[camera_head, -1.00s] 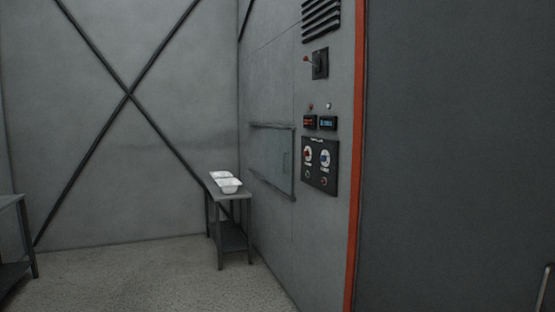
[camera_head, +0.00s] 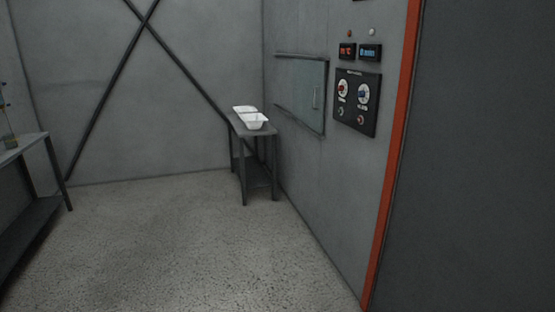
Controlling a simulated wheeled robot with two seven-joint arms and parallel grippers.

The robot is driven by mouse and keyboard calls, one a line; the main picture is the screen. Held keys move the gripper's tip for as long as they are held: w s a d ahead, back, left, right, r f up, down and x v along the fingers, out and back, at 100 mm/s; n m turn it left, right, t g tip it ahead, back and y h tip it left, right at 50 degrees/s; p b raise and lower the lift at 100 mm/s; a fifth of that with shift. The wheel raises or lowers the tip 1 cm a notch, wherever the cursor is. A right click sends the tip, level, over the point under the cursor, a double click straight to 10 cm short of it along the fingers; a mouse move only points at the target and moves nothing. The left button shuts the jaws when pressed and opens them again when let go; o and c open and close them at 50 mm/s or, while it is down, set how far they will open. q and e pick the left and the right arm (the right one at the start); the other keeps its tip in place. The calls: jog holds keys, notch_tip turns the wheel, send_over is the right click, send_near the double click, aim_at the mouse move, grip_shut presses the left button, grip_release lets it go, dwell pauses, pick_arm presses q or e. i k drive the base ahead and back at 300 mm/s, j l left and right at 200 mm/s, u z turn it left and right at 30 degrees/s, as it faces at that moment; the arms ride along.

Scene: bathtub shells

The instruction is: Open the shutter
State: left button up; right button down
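The shutter (camera_head: 301,92) is a greenish, glass-like panel between an upper and a lower rail on the grey wall at the right. A thin upright handle (camera_head: 316,97) shows near its right edge. The panel looks closed, though the steep angle makes this hard to judge. Neither of my grippers shows in the view.
A narrow grey table (camera_head: 252,127) with white bathtub shells (camera_head: 254,121) stands beside the wall, left of the shutter. A control panel (camera_head: 357,101) with dials is right of it. An orange edge (camera_head: 394,156) bounds a dark surface. Another table (camera_head: 30,146) is at left; floor between is clear.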

aim_at(310, 75)
jog(key=i+j+u, duration=0.1)
jog(key=i, duration=1)
jog(key=i+j, duration=0.1)
jog(key=i, duration=1)
jog(key=j+u, duration=0.05)
